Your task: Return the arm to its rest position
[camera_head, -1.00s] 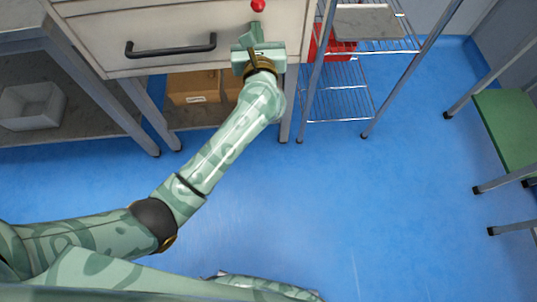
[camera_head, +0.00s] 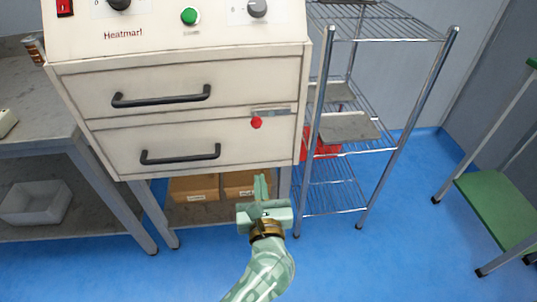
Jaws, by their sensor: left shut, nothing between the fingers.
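My left gripper (camera_head: 261,187) is at the lower middle of the head view, shut and empty, with its fingers pointing up the picture. Its forearm comes in from the bottom edge. The gripper shows below the lower drawer of a cream machine (camera_head: 200,80) and in front of the open space under it. It appears apart from the machine. My right gripper is not in view.
The machine has two black drawer handles, a red knob (camera_head: 256,123) and a green button (camera_head: 190,16). A wire rack (camera_head: 385,38) with grey trays stands to its right. A workbench (camera_head: 30,110) is at left, a green-topped stool (camera_head: 495,205) at right.

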